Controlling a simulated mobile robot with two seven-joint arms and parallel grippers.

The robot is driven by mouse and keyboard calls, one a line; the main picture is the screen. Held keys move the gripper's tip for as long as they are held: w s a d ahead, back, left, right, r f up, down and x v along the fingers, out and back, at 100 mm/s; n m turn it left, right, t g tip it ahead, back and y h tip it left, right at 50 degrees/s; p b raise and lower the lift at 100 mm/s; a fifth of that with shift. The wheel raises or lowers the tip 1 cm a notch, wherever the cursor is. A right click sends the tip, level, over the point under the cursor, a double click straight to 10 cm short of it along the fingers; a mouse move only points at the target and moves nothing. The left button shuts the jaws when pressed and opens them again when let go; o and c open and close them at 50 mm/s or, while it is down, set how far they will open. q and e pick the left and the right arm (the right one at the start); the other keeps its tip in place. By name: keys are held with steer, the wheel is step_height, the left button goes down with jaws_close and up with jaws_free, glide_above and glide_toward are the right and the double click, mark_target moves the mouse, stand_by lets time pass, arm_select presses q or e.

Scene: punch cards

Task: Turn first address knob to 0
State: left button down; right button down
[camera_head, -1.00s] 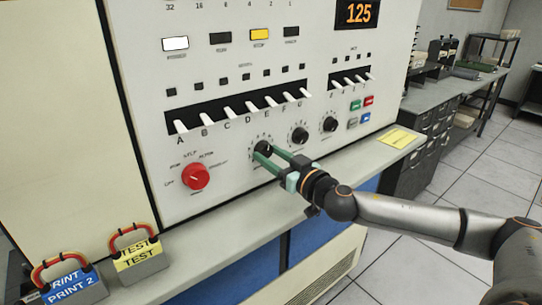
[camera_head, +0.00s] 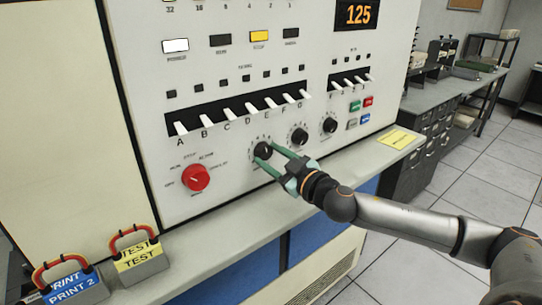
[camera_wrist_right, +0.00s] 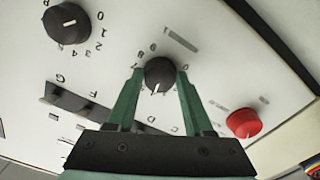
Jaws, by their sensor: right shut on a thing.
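The first address knob (camera_head: 263,150) is a black round dial on the white panel, the leftmost of three in its row. It also shows in the right wrist view (camera_wrist_right: 159,73), with its white pointer line and printed digits around it. My right gripper (camera_head: 266,154) has its green fingers on both sides of this knob and is shut on it; the fingers also show in the right wrist view (camera_wrist_right: 158,80). The digit at the pointer is too small to read surely. The left gripper is not in view.
Two more black knobs, the middle one (camera_head: 299,136) and the right one (camera_head: 329,125), sit close by. A red knob (camera_head: 195,178) is at the left. Lever switches (camera_head: 228,112) are above. The ledge (camera_head: 215,225) below holds the TEST (camera_head: 138,254) and PRINT (camera_head: 67,285) blocks.

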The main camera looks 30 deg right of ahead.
steer(key=n+p, duration=0.1)
steer(key=n, duration=0.5)
steer(key=shift+r+p, duration=0.1)
steer(key=shift+p, duration=0.2)
steer(key=n+p, duration=0.2)
steer(key=n, duration=0.4)
steer(key=shift+n, duration=0.4)
steer(key=n, duration=0.2)
steer(key=shift+n, duration=0.4)
steer(key=n, duration=0.2)
steer(key=shift+n, duration=0.3)
steer(key=n, duration=0.6)
steer(key=shift+n, duration=0.4)
steer(key=shift+c, duration=1.5)
jaws_free()
steer(key=shift+r, duration=0.1)
